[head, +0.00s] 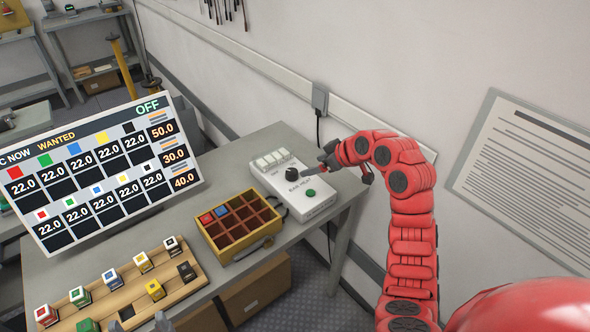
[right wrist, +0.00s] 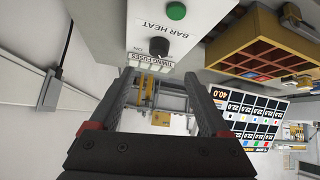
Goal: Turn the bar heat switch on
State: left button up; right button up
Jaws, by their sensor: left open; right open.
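The bar heat switch is a round black knob (head: 292,174) on a white box (head: 310,205) labelled BAR HEAT, with a green button (head: 310,193) beside it. In the right wrist view the knob (right wrist: 159,46) lies just beyond and between my fingertips, with small ON/OFF lettering near it. Its exact setting is too small to read. My right gripper (head: 330,161) is open at the box's right side, close to the knob; its two fingers (right wrist: 162,88) are apart and empty. My left gripper (head: 139,324) shows only its fingertips at the bottom edge, apart.
A display board (head: 105,172) reads OFF at the top. A yellow fuse crate (head: 236,250) stands close to the box's left. A wooden rack (head: 190,290) holds several coloured blocks. A wall outlet (head: 320,97) and the wall are behind the box.

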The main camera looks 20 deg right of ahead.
aim_at(293, 172)
jog(key=p+x, duration=0.2)
jog(key=x, duration=0.9)
jog(key=shift+w+a+f, duration=0.1)
jog(key=shift+w+f, duration=0.1)
jog(key=shift+w, duration=0.1)
grip_shut()
